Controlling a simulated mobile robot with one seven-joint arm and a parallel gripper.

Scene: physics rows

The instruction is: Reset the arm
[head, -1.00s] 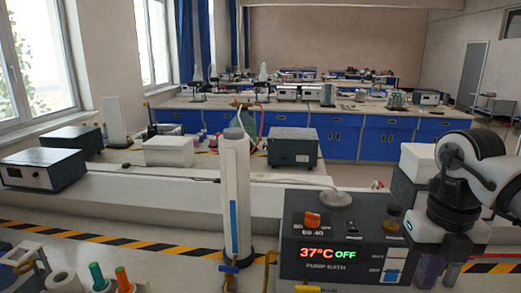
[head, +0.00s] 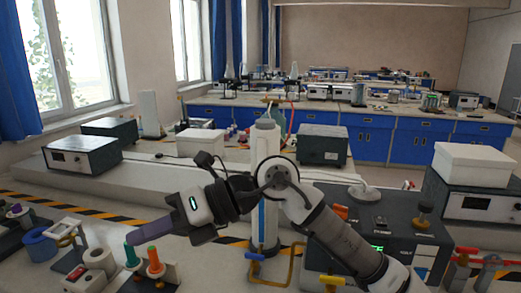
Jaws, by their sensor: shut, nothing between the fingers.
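My arm reaches in from the lower right and bends across the front of the bench. My gripper (head: 132,240) points left, with its purple-grey fingers together and nothing seen between them. It hangs just above and behind a green-topped tube (head: 132,256) and an orange-topped tube (head: 154,258). I cannot tell whether it touches the green one. My arm hides part of a tall white column (head: 265,145) and the left part of a dark pump bath (head: 400,235).
Yellow pipework (head: 292,262) is below my arm; red-handled valves (head: 466,252) are at the right. Instrument boxes (head: 82,158) line the raised shelf behind.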

